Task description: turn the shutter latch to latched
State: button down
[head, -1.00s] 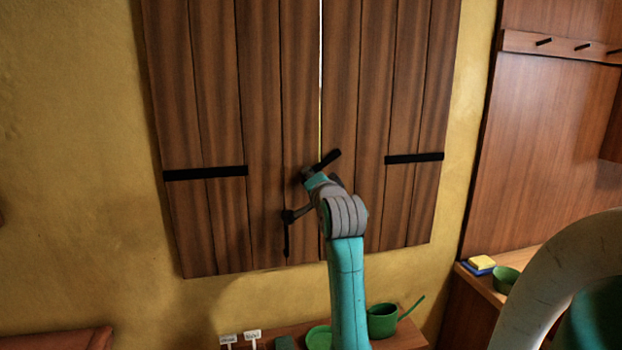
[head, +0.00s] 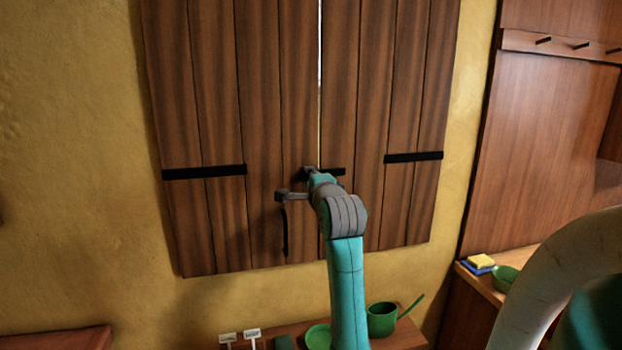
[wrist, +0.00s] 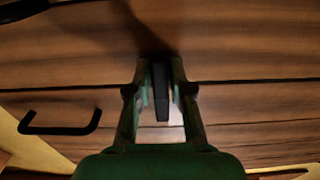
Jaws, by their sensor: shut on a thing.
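The shutter latch (head: 335,171) is a short black bar at the gap between two brown plank shutter leaves, the left leaf (head: 265,90) and the right leaf (head: 372,90). Its visible right end lies about level across the right leaf. My gripper (head: 312,173) is in front of its left part and hides it in the head view. In the wrist view my gripper (wrist: 160,82) is shut on the dark latch bar (wrist: 162,95), with a finger on each side of it.
A black pull handle (head: 285,232) is on the left leaf, below my gripper; the wrist view also shows it (wrist: 60,128). Black straps (head: 204,172) cross the leaves.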

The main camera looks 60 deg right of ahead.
dwell(0.4)
jog(key=c, duration=1.1)
grip_release()
jog(key=shift+c, duration=0.2)
jog(key=v, duration=0.7)
jog(key=shift+s+a, duration=0.15)
jog(key=shift+s, duration=0.05)
